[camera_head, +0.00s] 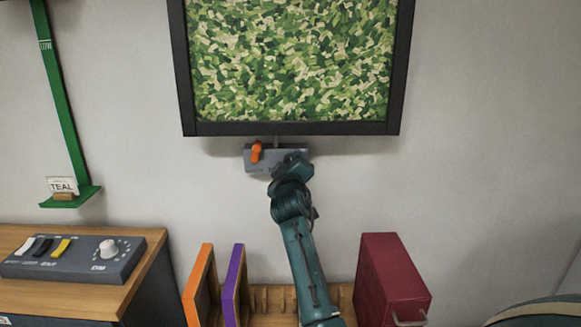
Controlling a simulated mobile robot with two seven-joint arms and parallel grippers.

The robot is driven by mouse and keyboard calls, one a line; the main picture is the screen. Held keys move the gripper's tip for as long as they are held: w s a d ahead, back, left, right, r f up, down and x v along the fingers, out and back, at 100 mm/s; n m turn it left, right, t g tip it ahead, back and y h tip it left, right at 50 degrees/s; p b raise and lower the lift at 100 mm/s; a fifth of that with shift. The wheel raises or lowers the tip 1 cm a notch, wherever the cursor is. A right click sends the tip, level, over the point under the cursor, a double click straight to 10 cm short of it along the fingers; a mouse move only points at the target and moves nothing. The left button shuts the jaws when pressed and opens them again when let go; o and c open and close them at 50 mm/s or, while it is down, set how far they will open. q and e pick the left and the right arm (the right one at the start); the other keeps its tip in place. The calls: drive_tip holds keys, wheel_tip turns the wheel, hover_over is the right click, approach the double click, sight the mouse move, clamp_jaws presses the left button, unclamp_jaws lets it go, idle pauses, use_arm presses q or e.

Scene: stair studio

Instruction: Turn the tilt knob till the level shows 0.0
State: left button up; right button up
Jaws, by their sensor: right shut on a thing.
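A grey unit (263,166) is fixed to the wall just under a framed picture. An orange lever (256,152) sticks out on its left part. My right gripper (293,163) reaches up to the unit's right part and is shut there. Its hand covers what it holds; from its place this looks like the tilt knob, but the knob itself is hidden. I cannot make out a level reading. My left gripper is not in view.
The black-framed green picture (290,128) hangs right above the unit. A control box (75,262) with coloured switches and a white knob sits on the wooden cabinet (150,262) at left. Orange (202,285) and purple (234,285) panels and a dark red box (388,275) flank my right arm.

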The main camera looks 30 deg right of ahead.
drive_tip(key=o, duration=1)
drive_tip(key=shift+c, duration=0.2)
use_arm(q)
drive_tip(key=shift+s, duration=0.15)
use_arm(e)
drive_tip(key=shift+s, duration=0.1)
